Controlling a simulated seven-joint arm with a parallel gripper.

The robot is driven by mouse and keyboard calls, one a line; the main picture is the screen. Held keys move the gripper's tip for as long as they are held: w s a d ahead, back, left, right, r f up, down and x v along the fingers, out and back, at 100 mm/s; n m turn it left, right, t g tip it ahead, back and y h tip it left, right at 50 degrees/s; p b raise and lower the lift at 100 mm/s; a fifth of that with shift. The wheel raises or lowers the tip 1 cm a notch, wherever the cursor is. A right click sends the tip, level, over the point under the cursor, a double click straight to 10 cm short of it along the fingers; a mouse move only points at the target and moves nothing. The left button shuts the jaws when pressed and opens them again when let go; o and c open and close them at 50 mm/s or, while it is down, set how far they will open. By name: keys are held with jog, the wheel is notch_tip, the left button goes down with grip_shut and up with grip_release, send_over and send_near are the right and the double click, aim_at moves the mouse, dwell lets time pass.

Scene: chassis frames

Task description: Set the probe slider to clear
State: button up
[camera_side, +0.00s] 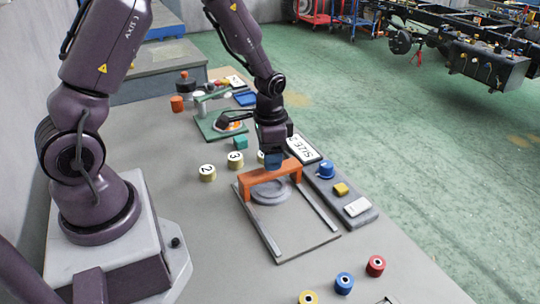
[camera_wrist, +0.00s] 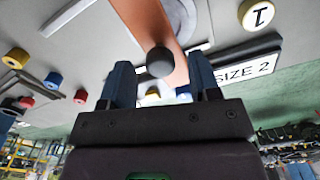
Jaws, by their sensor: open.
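The probe slider looks to be the orange bridge (camera_side: 270,178), which spans two pale rails on a grey plate (camera_side: 292,236). It stands toward the plate's far end, over or beside a round grey disc (camera_side: 270,193); its exact overlap with the disc is unclear. In the wrist view the orange bridge (camera_wrist: 146,18) carries a dark round knob (camera_wrist: 160,62). My gripper (camera_side: 273,160) is just above the bridge, pointing down. In the wrist view its blue fingers (camera_wrist: 160,75) are apart, one on each side of the knob, with visible gaps. No "clear" marking is readable.
Right of the plate is a grey panel with a blue knob (camera_side: 326,169), a yellow button (camera_side: 341,189) and a white switch (camera_side: 357,207). A SIZE 2 sign (camera_side: 303,148) stands behind. Numbered discs (camera_side: 207,173) lie left; coloured cylinders (camera_side: 344,283) lie in front.

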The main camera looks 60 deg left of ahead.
jog(key=shift+f, duration=0.45)
jog(key=shift+c, duration=0.2)
grip_shut()
jog(key=d, duration=1.3)
jog(key=shift+d, duration=0.4)
jog(key=shift+c, duration=0.5)
grip_release()
jog(key=shift+o, duration=0.7)
jog(key=shift+a, duration=0.1)
jog(key=shift+r, duration=0.1)
notch_tip(320, 180, up, 13)
